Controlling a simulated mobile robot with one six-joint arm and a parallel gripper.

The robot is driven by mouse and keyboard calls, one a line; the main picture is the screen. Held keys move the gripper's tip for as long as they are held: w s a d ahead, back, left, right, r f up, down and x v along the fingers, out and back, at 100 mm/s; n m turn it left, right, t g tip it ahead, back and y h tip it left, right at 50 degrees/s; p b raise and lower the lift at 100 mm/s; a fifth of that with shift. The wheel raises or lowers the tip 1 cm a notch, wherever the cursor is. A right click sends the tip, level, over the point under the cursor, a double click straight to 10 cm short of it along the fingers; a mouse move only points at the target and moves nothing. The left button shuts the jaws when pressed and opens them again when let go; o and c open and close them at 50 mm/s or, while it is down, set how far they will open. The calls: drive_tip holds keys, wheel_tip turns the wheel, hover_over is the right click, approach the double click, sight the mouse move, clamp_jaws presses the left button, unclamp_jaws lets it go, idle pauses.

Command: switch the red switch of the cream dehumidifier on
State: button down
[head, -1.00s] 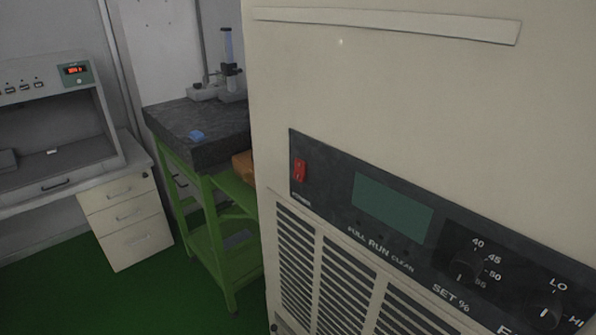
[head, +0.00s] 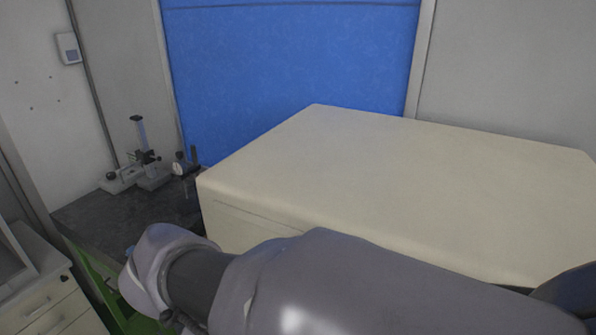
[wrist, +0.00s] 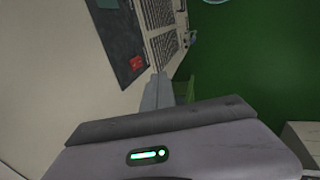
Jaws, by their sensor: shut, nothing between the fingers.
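The cream dehumidifier (head: 400,180) shows its top and upper front edge in the head view; my arm covers its control panel there. In the wrist view its cream front (wrist: 70,60) and dark control panel (wrist: 117,38) lie at the upper left. The red switch (wrist: 136,63) sits near the panel's lower end in that view. My gripper (wrist: 157,82) is shut and empty, its fingertips to the right of and slightly below the switch in the wrist picture. I cannot tell whether they touch the front. The switch's setting is too small to read.
A dark bench top (head: 150,208) with measuring stands (head: 143,150) is left of the dehumidifier in the head view. A cream drawer cabinet (head: 45,300) stands at the lower left.

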drive_tip(key=w+d+f, duration=0.3)
drive_tip(key=w+f, duration=0.3)
drive_tip(key=f, duration=0.4)
drive_tip(key=shift+w+d+b, duration=0.2)
drive_tip(key=shift+w+b, duration=0.1)
drive_tip(key=shift+b, duration=0.1)
drive_tip(key=shift+f, duration=0.1)
drive_tip(key=shift+w+d, duration=0.1)
drive_tip(key=shift+w, duration=0.15)
